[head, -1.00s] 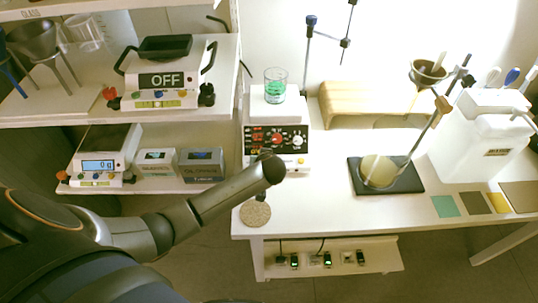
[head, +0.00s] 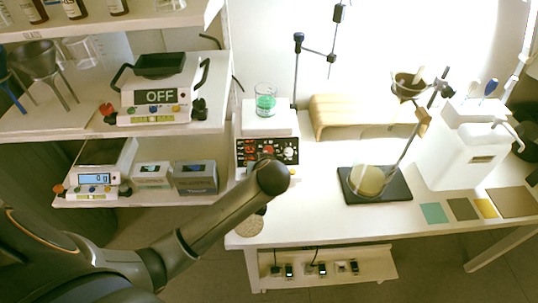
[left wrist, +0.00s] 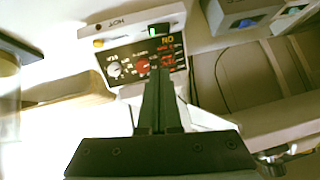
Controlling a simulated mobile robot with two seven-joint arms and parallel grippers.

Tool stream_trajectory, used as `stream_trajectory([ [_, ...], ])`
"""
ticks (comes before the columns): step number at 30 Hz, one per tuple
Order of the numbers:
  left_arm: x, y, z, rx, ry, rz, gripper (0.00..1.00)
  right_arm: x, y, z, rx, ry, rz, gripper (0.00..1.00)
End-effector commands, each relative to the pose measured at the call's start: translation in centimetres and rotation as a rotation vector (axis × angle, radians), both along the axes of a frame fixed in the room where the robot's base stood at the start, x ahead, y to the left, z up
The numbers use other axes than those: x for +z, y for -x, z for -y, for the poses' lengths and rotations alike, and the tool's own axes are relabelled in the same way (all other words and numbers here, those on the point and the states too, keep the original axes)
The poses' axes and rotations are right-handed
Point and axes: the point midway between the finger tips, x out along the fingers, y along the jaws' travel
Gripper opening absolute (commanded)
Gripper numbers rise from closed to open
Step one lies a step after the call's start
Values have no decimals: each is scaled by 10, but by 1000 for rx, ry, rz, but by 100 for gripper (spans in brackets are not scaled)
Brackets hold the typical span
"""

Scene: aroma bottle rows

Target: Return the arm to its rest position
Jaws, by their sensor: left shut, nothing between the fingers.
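My left arm comes in from the left in the head view, its forearm raised to a rounded dark joint (head: 270,178) in front of the hot plate stirrer (head: 268,151). The gripper itself is mostly hidden behind that joint. In the left wrist view my left gripper (left wrist: 162,75) is shut and empty, its fingers together in front of the stirrer's knob panel (left wrist: 140,62), which appears upside down. I cannot tell the gap between fingertips and panel. My right gripper is in neither view.
A beaker of green liquid (head: 265,99) stands on the stirrer. A round cork mat (head: 249,221) lies near the table's front left corner, partly covered. A flask on a stand (head: 367,181) and a white jug (head: 462,158) are further right. Shelves with scales (head: 160,98) flank the left.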

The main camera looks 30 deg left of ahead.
Motion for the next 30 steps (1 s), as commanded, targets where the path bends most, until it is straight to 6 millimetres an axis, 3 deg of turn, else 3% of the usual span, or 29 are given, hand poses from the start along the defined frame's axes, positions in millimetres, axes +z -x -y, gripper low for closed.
stream_trajectory([
  [7, 0, 2, 2, -5, 2, -2, 0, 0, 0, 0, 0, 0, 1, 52],
  [11, -21, 12, 12, -79, 23, -33, 0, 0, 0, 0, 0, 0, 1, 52],
  [14, -55, 33, 31, -211, 64, -73, 0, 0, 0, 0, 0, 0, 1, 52],
  [18, -104, 79, 66, -434, 142, -97, 0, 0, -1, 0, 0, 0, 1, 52],
  [21, -127, 115, 85, -561, 190, -77, 0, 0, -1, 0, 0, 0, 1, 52],
  [27, -142, 177, 104, -702, 229, 11, 0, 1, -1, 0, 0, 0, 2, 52],
  [30, -142, 196, 105, -730, 224, 48, 0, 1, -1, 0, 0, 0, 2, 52],
])
